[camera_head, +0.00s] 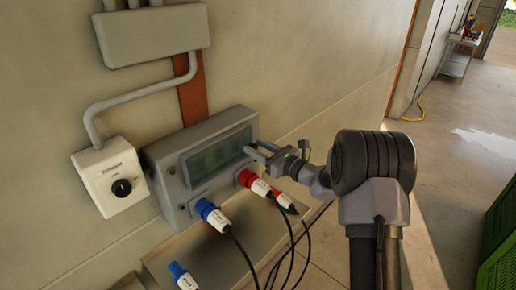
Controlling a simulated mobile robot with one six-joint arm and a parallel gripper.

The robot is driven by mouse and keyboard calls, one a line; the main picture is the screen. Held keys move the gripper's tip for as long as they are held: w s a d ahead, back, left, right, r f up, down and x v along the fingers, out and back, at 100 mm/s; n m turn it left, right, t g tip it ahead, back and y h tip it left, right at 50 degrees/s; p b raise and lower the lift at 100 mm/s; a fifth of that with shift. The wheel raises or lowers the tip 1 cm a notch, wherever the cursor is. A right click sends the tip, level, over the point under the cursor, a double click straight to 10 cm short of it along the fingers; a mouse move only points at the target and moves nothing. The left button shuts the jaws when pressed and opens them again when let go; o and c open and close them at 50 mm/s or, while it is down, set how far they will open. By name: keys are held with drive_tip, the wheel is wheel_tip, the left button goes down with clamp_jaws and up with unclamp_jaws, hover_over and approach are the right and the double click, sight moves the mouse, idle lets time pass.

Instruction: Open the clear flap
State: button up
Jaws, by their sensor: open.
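The clear flap (219,152) is a greenish see-through window on the front of a grey wall-mounted box (172,188). It looks closed against the box face. My gripper (258,152) is at the right end of the flap, with its fingers pointing left toward the box. The fingers are open, and I see nothing held between them. I cannot tell whether a fingertip touches the flap's edge.
Blue (213,216) and red (254,184) plugs with black cables sit below the flap. A white dial box (111,177) is on the left, with a grey box (153,35) above. A green crate (498,245) stands at right; floor there is mostly clear.

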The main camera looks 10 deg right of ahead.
clamp_jaws()
idle(1.4)
